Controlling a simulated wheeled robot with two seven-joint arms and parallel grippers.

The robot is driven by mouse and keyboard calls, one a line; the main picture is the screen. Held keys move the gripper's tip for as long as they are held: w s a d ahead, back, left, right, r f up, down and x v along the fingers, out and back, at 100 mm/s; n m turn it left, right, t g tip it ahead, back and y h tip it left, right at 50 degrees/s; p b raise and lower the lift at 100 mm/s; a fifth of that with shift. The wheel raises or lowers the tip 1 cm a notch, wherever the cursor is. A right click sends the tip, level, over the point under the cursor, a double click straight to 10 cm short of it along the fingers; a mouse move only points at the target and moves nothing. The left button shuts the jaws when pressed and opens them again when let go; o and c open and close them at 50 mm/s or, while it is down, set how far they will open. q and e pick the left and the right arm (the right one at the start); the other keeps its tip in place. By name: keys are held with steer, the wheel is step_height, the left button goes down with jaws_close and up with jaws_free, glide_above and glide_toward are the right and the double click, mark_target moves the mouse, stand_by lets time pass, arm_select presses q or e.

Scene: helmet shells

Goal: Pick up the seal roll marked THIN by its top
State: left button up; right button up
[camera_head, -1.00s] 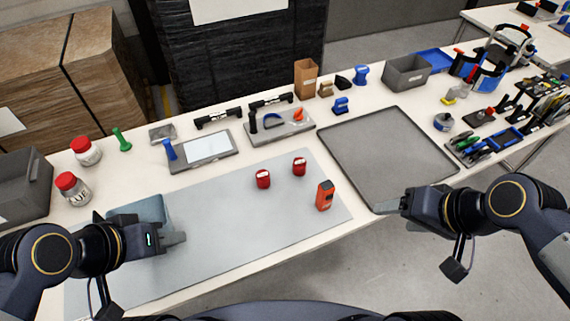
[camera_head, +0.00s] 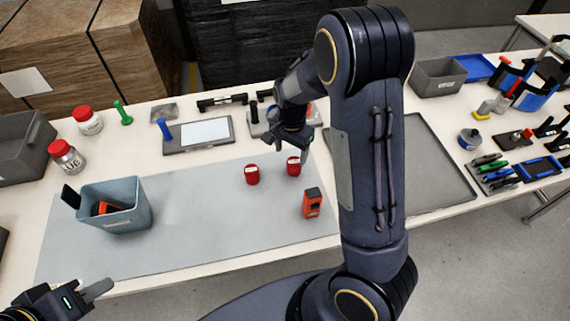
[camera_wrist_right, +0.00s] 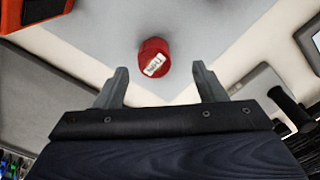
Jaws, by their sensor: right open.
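Two red seal rolls stand on the grey mat in the head view, a left one (camera_head: 252,175) and a right one (camera_head: 293,166). In the right wrist view a red roll (camera_wrist_right: 154,58) shows a white label that appears to read THIN; by its place near the mat's corner it is the right one. My right gripper (camera_head: 302,148) is above and just behind that roll. In the right wrist view its fingers (camera_wrist_right: 160,88) are apart with nothing between them, and the roll lies beyond the tips. My left gripper (camera_head: 98,290) is at the lower left, partly out of frame.
An orange device (camera_head: 312,203) stands in front of the right roll. A blue-grey bin (camera_head: 138,222) holding something orange stands at the mat's left. A tool tray (camera_head: 258,128) lies behind my right gripper. A large grey tray (camera_head: 440,165) is at the right, partly hidden by my arm.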

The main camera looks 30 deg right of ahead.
mark_target(294, 161)
steer(key=f, duration=0.4)
steer(key=d+f+p, duration=0.1)
steer(key=f, duration=0.1)
steer(key=shift+s+f, duration=0.15)
steer(key=shift+f, duration=0.2)
steer(key=c, duration=1)
steer(key=shift+c, duration=0.2)
steer(key=shift+r, duration=0.1)
